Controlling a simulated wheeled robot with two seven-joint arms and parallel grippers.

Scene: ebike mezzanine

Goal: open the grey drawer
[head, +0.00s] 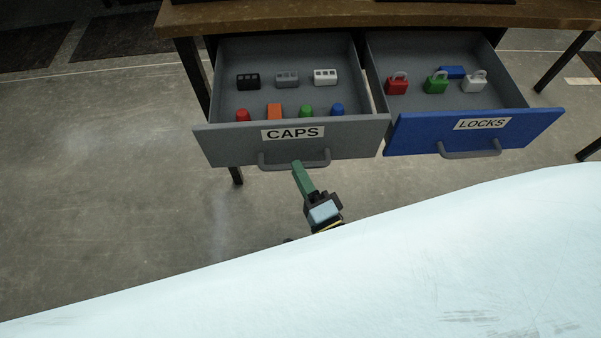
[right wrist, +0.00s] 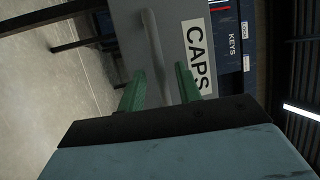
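The grey drawer (head: 222,145), labelled CAPS, stands pulled out from under the wooden worktop, its inside showing. Its grey bar handle (head: 318,160) is on the front; the handle also shows in the right wrist view (right wrist: 154,50). My right gripper (head: 298,166), with green fingers, is at the handle. In the right wrist view its fingers (right wrist: 160,72) are apart, one on each side of the handle bar, with gaps visible. I cannot tell how deep the bar lies between them. My left gripper is not in view.
The blue LOCKS drawer (head: 545,122) is also pulled out on the right, holding several padlocks. The grey drawer holds several small blocks and coloured caps. The wooden worktop (head: 300,14) is above, on dark legs. Floor at the left is clear.

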